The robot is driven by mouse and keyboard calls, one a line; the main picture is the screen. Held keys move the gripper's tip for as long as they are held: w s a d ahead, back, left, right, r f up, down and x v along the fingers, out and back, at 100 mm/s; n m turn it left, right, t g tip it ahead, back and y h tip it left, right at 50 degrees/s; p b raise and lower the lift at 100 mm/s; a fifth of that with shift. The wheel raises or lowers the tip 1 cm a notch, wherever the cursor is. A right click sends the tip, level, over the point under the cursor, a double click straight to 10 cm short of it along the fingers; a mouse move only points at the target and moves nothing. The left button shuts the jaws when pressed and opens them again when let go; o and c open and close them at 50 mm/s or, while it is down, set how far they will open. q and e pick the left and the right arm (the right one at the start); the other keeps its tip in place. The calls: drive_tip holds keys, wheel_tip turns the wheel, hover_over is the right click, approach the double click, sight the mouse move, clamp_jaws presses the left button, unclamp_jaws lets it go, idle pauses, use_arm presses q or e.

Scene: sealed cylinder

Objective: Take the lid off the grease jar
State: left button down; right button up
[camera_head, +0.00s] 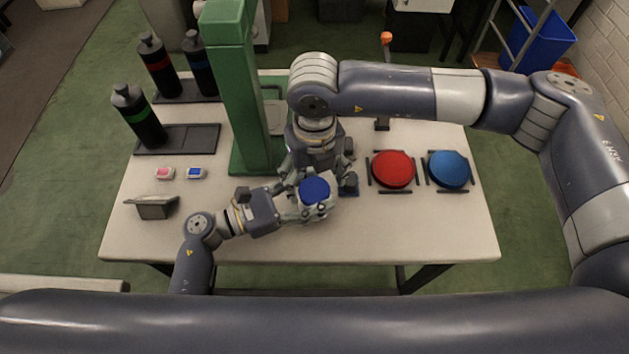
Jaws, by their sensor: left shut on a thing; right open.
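The grease jar's blue round lid (314,189) shows near the front middle of the table and faces up. The lid sits on the jar, whose pale body is mostly hidden by gripper fingers. My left gripper (308,212) comes in from the left and is shut on the jar below the lid. My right gripper (318,172) reaches down from above just behind the jar. It is open, with its fingers close to the lid; I cannot tell whether they touch it.
A green press column (236,85) stands left of my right gripper. Red (393,169) and blue (448,169) discs lie between black rails at the right. Black bottles (138,116) stand at the back left. A small grey stand (155,207) is at the front left. The front right table is clear.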

drive_tip(key=shift+o, duration=0.2)
wheel_tip(320, 180, up, 5)
drive_tip(key=shift+r, duration=0.1)
drive_tip(key=shift+f, duration=3.85)
drive_tip(key=shift+c, duration=0.4)
drive_tip(key=c, duration=1.1)
drive_tip(key=o, duration=1.1)
drive_tip(key=shift+o, duration=0.2)
drive_tip(key=shift+r, duration=0.1)
drive_tip(key=shift+r, duration=2.2)
use_arm(q)
drive_tip(key=shift+c, duration=2.4)
unclamp_jaws()
